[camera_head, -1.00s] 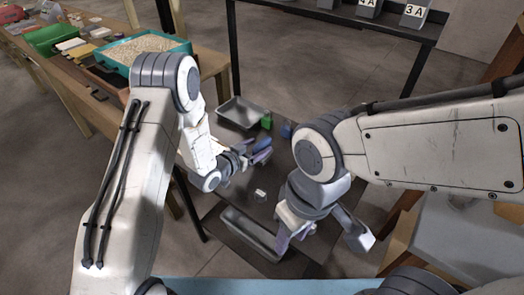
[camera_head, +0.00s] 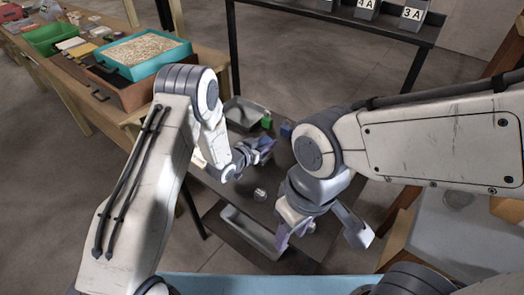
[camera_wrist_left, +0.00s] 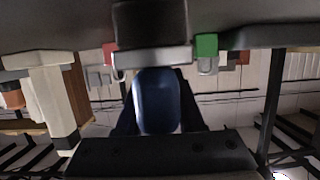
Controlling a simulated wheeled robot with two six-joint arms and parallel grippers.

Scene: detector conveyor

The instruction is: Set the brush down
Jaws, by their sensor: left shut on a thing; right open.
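My left gripper (camera_head: 260,150) is over the dark table (camera_head: 226,202), just below the rear grey tray in the head view. In the left wrist view, a blue rounded thing (camera_wrist_left: 157,100), which I take for the brush, sits between its dark fingers. The gripper is shut on it. In the head view the brush is hard to tell from the bluish fingers, and I cannot tell whether it touches the table. My right gripper (camera_head: 322,230) is open and empty, fingers spread, over the table's right part.
A grey tray (camera_head: 243,126) lies at the table's back, with a green block (camera_head: 267,122) and a blue block (camera_head: 287,129) beside it. A long grey tray (camera_head: 240,228) is at the front. A small pale object (camera_head: 260,195) lies between the grippers.

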